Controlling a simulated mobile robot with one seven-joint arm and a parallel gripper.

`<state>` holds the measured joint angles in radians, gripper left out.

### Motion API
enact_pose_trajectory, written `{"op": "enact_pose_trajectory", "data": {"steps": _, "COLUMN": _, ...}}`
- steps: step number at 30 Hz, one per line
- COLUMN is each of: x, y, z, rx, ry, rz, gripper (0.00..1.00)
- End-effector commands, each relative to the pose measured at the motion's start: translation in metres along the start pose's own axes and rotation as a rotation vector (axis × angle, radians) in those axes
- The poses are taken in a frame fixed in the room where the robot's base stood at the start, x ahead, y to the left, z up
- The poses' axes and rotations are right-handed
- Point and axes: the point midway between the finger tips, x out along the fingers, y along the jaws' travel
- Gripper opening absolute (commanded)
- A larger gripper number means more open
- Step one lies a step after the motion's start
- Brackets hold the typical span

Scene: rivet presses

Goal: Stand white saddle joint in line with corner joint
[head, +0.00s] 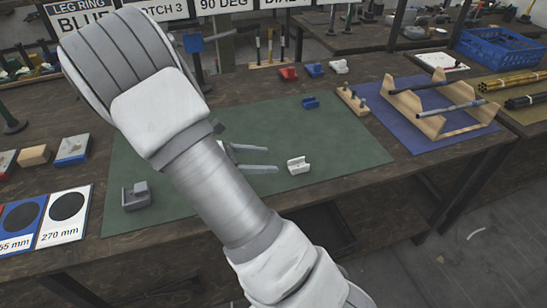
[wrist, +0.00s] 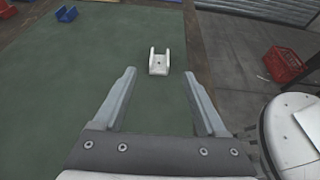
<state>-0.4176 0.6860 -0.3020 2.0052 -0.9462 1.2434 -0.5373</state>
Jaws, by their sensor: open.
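The white saddle joint (head: 298,165) stands on the green mat with its channel upward. In the wrist view the white saddle joint (wrist: 159,64) shows just beyond the fingertips, about midway between them. My gripper (head: 273,159) is open and empty, its fingers pointing at the white joint; I cannot tell if they touch it. A grey joint (head: 137,196) lies at the mat's left side; it may be the corner joint, but I cannot tell surely. A small blue joint (head: 310,102) sits near the mat's back edge, and the wrist view also shows it (wrist: 66,14).
Red (head: 288,74), blue (head: 313,70) and white (head: 339,66) pieces stand behind the mat. A wooden peg block (head: 351,101) and a wooden rack (head: 433,124) with rods stand to the right. Mat space (head: 345,140) right of the white joint is clear.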

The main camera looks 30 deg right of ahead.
Motion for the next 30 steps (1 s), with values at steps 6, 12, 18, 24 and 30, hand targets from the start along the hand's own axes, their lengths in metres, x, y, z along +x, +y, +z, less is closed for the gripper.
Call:
{"op": "enact_pose_trajectory", "data": {"steps": 6, "x": -0.01, "y": -0.015, "z": 0.013, "rx": 0.112, "ry": 0.115, "rz": -0.044, "gripper": 0.74}}
{"op": "enact_pose_trajectory", "data": {"steps": 12, "x": -0.028, "y": -0.046, "z": 0.034, "rx": 0.342, "ry": 0.343, "rz": -0.132, "gripper": 0.74}}
{"op": "enact_pose_trajectory", "data": {"steps": 18, "x": -0.051, "y": -0.076, "z": 0.054, "rx": 0.576, "ry": 0.565, "rz": -0.219, "gripper": 0.74}}
{"op": "enact_pose_trajectory", "data": {"steps": 24, "x": -0.077, "y": -0.105, "z": 0.073, "rx": 0.803, "ry": 0.778, "rz": -0.3, "gripper": 0.74}}
{"op": "enact_pose_trajectory", "data": {"steps": 30, "x": -0.104, "y": -0.132, "z": 0.092, "rx": 1.024, "ry": 0.984, "rz": -0.373, "gripper": 0.74}}
